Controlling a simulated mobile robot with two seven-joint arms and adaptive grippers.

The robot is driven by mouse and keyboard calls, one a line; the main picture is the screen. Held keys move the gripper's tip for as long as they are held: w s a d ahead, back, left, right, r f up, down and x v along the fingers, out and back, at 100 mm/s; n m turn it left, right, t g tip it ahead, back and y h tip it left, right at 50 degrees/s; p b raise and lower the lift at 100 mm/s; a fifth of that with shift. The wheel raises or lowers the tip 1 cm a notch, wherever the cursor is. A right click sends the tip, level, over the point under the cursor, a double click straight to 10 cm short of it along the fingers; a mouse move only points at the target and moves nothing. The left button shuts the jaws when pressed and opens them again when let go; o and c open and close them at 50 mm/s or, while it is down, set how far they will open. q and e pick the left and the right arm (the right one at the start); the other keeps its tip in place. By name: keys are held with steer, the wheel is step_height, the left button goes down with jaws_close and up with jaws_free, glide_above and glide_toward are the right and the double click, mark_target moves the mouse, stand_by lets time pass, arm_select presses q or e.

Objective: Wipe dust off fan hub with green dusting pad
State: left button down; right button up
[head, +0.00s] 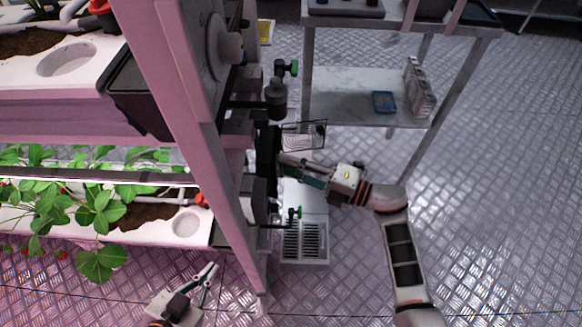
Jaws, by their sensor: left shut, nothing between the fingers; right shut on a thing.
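My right gripper (292,167) reaches in from the right beside the pink rack post. It is shut on a dark green piece, apparently the dusting pad (315,181), mostly hidden by the fingers. A pale round part with a protruding knob (230,48) is on the rack's side, above and left of this gripper and apart from it. I cannot tell for sure whether it is the fan hub, and no dust can be made out. My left gripper (211,271) is low in the view, left of the post's foot, shut and empty.
The pink rack post (190,100) stands left of my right gripper. Planters with strawberry plants (95,200) fill the left. A grey shelf cart (345,97) stands behind, holding a blue item (383,102). A grated box (304,243) is below my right gripper. Metal floor is open at right.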

steer(key=shift+w+d+f, duration=0.1)
steer(key=shift+w, duration=1.05)
arm_select(q)
steer(key=shift+s+f+b, duration=0.4)
steer(key=shift+f+b, duration=0.2)
steer(key=shift+f, duration=0.1)
arm_select(e)
steer(key=w, duration=0.3)
steer(key=s, duration=0.1)
steer(key=s+p, duration=0.1)
steer(key=s, duration=0.1)
steer(key=shift+a+r, duration=0.2)
arm_select(q)
steer(key=shift+w+r, duration=0.4)
steer(key=shift+r, duration=0.3)
arm_select(e)
steer(key=shift+s+f, duration=0.1)
steer(key=shift+s, duration=0.05)
